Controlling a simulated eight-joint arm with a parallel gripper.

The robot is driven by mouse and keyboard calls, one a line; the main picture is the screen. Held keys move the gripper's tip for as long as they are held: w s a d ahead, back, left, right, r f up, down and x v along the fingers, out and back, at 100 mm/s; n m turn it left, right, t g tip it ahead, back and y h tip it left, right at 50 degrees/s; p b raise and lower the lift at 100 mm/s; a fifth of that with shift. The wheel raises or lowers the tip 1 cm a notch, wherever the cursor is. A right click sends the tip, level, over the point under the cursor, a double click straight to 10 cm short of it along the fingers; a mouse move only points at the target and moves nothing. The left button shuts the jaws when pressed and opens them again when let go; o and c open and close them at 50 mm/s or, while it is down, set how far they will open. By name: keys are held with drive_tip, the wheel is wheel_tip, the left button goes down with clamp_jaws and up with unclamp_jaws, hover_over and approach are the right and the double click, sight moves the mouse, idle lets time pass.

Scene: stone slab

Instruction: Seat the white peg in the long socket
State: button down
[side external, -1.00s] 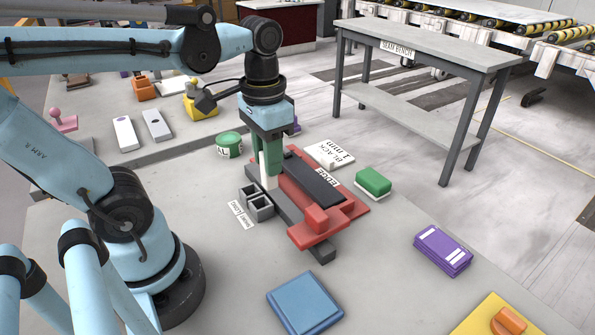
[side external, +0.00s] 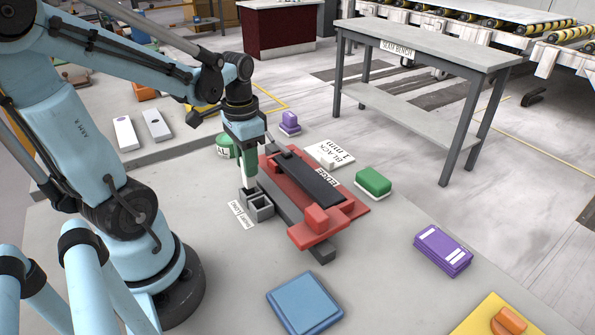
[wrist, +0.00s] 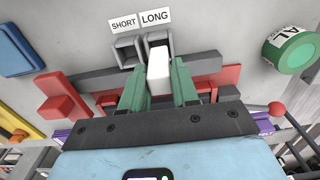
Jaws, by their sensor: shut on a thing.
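My gripper (side external: 249,178) points down with its green fingers shut on the white peg (wrist: 159,70). The peg is upright, and only a little of it shows between the fingers in the side view (side external: 250,185). The long socket (wrist: 160,38) is a grey square box beside the LONG label (wrist: 156,17). The peg's lower end is at this socket's mouth, and I cannot tell whether it has entered. The short socket (wrist: 128,50) is empty, next to the long one; it also shows in the side view (side external: 261,208).
A red fixture (side external: 317,218) with a dark bar marked EDGE (side external: 310,178) stands just right of the sockets. A green-and-white tape roll (wrist: 291,50) lies behind my gripper in the side view. A blue block (side external: 304,302) lies in front. The slab between is clear.

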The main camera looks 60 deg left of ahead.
drive_tip(key=shift+f, duration=1.95)
drive_tip(key=shift+f, duration=0.1)
drive_tip(key=c, duration=0.8)
unclamp_jaws()
drive_tip(key=shift+c, duration=0.2)
wheel_tip(320, 180, up, 12)
drive_tip(key=shift+f, duration=0.1)
drive_tip(key=w+d+f+t, duration=0.1)
drive_tip(key=w+d+t, duration=0.1)
drive_tip(key=d, duration=0.4)
drive_tip(key=w+d+f+t, duration=0.1)
drive_tip(key=w+d+t, duration=0.2)
drive_tip(key=d+t, duration=0.2)
drive_tip(key=shift+d+f, duration=0.2)
drive_tip(key=shift+d, duration=0.45)
